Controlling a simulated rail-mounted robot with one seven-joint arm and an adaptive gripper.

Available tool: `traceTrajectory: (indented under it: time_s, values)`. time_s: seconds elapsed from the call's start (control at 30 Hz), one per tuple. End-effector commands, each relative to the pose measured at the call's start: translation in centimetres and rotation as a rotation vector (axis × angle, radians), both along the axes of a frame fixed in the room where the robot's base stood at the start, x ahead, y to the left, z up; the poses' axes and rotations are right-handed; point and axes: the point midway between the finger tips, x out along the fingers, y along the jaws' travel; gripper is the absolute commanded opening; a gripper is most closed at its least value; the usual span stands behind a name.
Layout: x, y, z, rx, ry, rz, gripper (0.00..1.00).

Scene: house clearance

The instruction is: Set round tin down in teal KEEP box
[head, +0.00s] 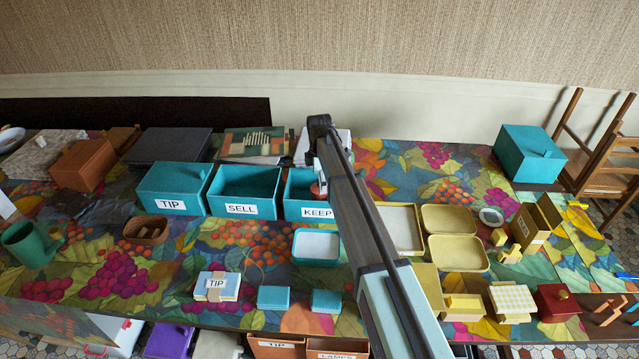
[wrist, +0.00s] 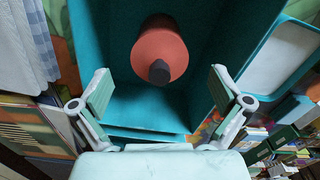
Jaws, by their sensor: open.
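The wrist view looks down into this teal box (wrist: 118,60). A round red-orange tin (wrist: 160,47) with a dark knob is inside it, seen from above. Only a sliver of red shows beside my arm in the head view. My gripper (wrist: 160,90) is open, its two pads spread wide on either side, with visible gaps to the tin. I cannot tell whether the tin's base is flat on the box floor.
The teal SELL box (head: 243,192) and TIP box (head: 172,190) stand to the left of the KEEP box. A shallow teal tray (head: 316,246) lies in front. Yellow trays (head: 450,219) lie to the right. A picture book (head: 254,143) lies behind.

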Motion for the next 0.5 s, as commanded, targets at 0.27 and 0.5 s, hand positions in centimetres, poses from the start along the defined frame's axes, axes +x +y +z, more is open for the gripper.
traceTrajectory:
  time_s: [0.27, 0.5]
  values:
    - [0.0, 0.0, 2.0, 0.0, -0.001, 0.0, 1.0]
    - [0.0, 0.0, 3.5, 0.0, -0.001, 0.0, 1.0]
